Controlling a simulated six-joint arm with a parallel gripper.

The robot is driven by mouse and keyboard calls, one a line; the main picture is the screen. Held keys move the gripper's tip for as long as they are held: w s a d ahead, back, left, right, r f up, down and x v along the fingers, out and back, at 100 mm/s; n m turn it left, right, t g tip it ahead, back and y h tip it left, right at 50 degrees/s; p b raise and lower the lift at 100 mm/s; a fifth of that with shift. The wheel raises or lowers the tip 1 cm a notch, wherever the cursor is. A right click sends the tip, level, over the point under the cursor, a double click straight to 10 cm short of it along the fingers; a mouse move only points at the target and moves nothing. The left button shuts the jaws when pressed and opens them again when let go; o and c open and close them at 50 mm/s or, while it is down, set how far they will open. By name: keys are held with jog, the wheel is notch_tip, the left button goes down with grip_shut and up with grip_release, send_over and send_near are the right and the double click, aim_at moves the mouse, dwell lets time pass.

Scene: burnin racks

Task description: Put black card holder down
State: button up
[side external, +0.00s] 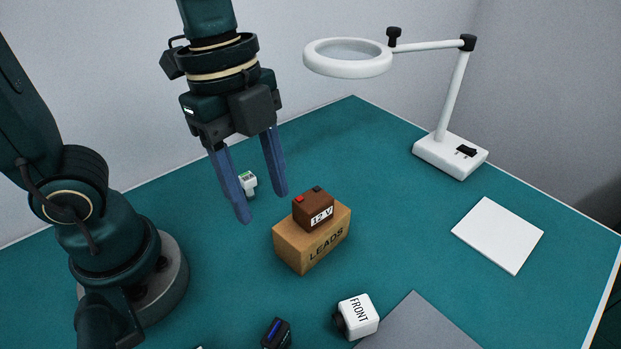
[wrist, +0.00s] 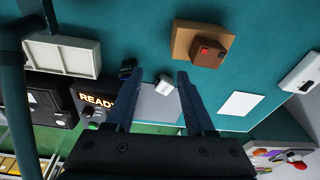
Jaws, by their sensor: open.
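My gripper (side external: 262,205) is open, with its two blue fingers pointing down above the teal table and nothing between them. In the wrist view my gripper (wrist: 161,77) also shows spread and empty. A small black object with a blue top strip (side external: 277,334) stands at the front edge of the side view, partly cut off; it may be the black card holder, but I cannot tell for sure. It also shows in the wrist view as a small dark block (wrist: 127,68) beside the left finger, apart from it as far as I can see.
A cardboard LEADS box (side external: 298,252) carries a brown 12 V battery (side external: 313,210). A white FRONT block (side external: 358,315) stands by a grey mat (side external: 415,325). A magnifier lamp (side external: 450,155) and white sheet (side external: 498,235) are right. A pale tray (wrist: 62,72) and READY unit (wrist: 88,112) are left.

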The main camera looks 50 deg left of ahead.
jog(key=a+n+t+y, duration=0.1)
jog(key=a+n+t, duration=0.4)
jog(key=n, duration=1.1)
jog(key=shift+s+a+n+y, duration=0.3)
jog(key=shift+s+a+y, duration=0.1)
jog(key=shift+a, duration=0.8)
